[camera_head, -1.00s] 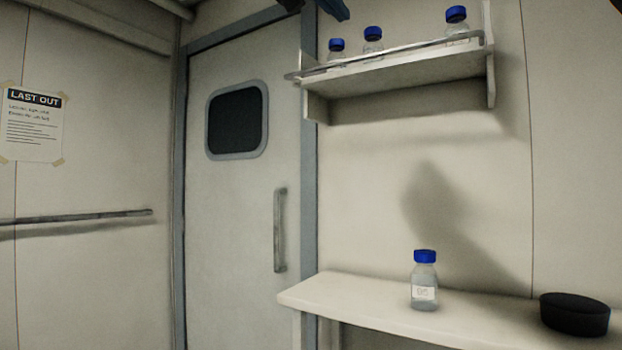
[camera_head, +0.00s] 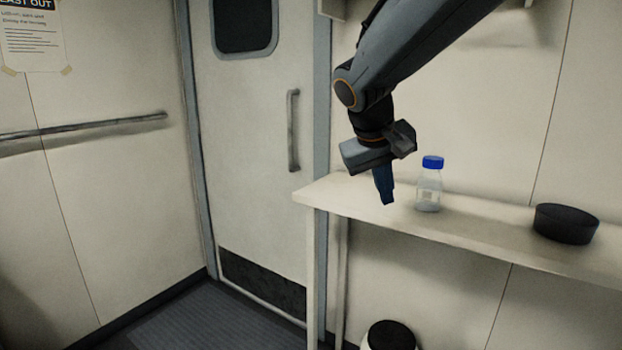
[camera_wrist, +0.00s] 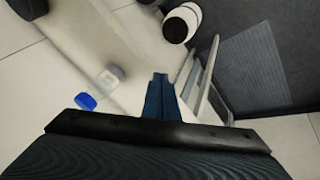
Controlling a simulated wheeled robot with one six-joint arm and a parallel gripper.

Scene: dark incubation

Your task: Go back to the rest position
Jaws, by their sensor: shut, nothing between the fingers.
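My gripper (camera_head: 387,202) hangs from the arm in the upper middle of the head view. Its blue fingers point down, shut and empty, in front of the shelf and just left of the bottle. In the wrist view the shut fingers (camera_wrist: 160,78) show at the centre. A clear bottle with a blue cap (camera_head: 429,190) stands upright on the white shelf (camera_head: 345,197), apart from the fingers. In the wrist view the bottle (camera_wrist: 111,76) is to the left of the fingers.
A black round bowl (camera_head: 566,225) sits on the shelf to the right. A black-topped white container (camera_head: 391,335) is below the shelf. A closed door (camera_head: 255,130) with a handle (camera_head: 293,130) is left of the shelf. The floor (camera_head: 215,318) before the door is clear.

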